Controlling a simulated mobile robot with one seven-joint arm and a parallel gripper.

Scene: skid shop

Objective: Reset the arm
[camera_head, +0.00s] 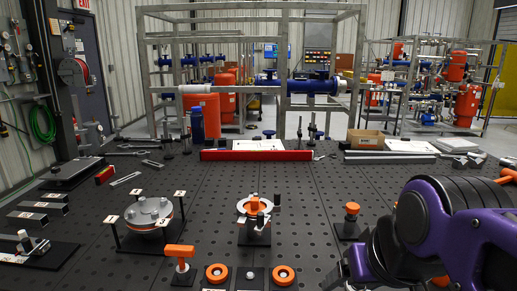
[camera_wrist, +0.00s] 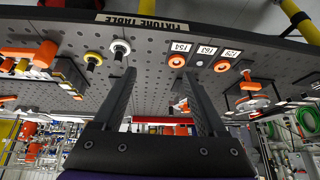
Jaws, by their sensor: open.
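My purple and black arm (camera_head: 450,235) reaches in at the right of the head view, over the right front of the dark perforated table (camera_head: 310,215). In the wrist view my gripper (camera_wrist: 159,75) has its two dark fingers spread well apart. No object is held between them; only the table top and distant equipment show in the gap. The wrist view is upside down, with the edge label "FIXTURE TABLE" (camera_wrist: 146,22) at the top. In the head view the fingers are mostly hidden or out of frame.
A flanged fixture (camera_head: 149,215) stands left, an orange-topped fixture (camera_head: 256,207) at centre, and an orange-knobbed post (camera_head: 351,220) near my arm. An orange T-handle (camera_head: 180,252) and orange rings (camera_head: 284,275) sit at the front. A red bar (camera_head: 256,155) lies at the back.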

